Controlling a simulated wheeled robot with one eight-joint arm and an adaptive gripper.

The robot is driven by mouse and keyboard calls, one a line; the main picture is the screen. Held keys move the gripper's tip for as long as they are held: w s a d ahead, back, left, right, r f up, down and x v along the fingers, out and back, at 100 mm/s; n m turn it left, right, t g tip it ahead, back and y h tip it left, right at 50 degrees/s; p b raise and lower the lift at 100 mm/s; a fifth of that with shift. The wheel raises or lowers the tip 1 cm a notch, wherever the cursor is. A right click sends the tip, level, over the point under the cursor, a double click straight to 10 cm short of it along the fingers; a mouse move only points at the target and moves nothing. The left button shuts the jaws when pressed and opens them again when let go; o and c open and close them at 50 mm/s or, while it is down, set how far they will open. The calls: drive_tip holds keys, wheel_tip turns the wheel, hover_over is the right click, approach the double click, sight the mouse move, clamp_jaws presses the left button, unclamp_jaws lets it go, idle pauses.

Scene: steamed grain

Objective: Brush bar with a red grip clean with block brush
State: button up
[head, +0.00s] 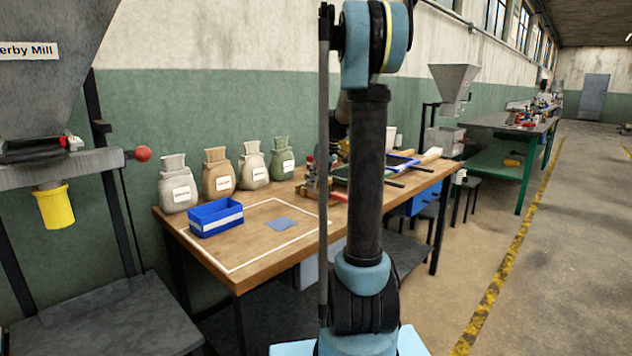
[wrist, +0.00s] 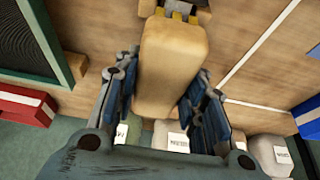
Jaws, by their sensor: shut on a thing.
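In the wrist view my gripper (wrist: 166,84) is shut on a tan block (wrist: 173,48), which looks like the block brush. Its blue-black fingers press on both sides of the block. The block is above the wooden bench; its bristles cannot be made out. A grey piece with yellow parts (wrist: 180,10) shows at the block's far end; I cannot tell whether they touch. In the head view my arm hides the gripper and the brush. A small red piece (head: 338,196) lies on the bench beside my arm; I cannot tell whether it is the bar's grip.
A blue bin (head: 216,217) and a blue-grey square (head: 283,223) are on the bench (head: 262,262). Several grain bags (head: 178,187) line the wall. A green-framed mesh tray (wrist: 40,45) and a red box (wrist: 25,106) are at left in the wrist view.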

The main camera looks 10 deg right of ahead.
drive_tip(key=shift+w+a, duration=0.75)
drive_tip(key=shift+w, duration=0.25)
drive_tip(key=shift+w+a, duration=0.1)
drive_tip(key=shift+w+a, duration=0.6)
drive_tip(key=shift+w, duration=0.2)
drive_tip(key=shift+s, duration=0.1)
drive_tip(key=shift+s+d, duration=0.8)
drive_tip(key=shift+s, duration=0.15)
drive_tip(key=shift+s, duration=0.1)
drive_tip(key=shift+s+d+f, duration=0.1)
drive_tip(key=shift+s+d, duration=0.6)
drive_tip(key=shift+s, duration=0.2)
drive_tip(key=shift+w+a, duration=0.8)
drive_tip(key=shift+w, duration=0.3)
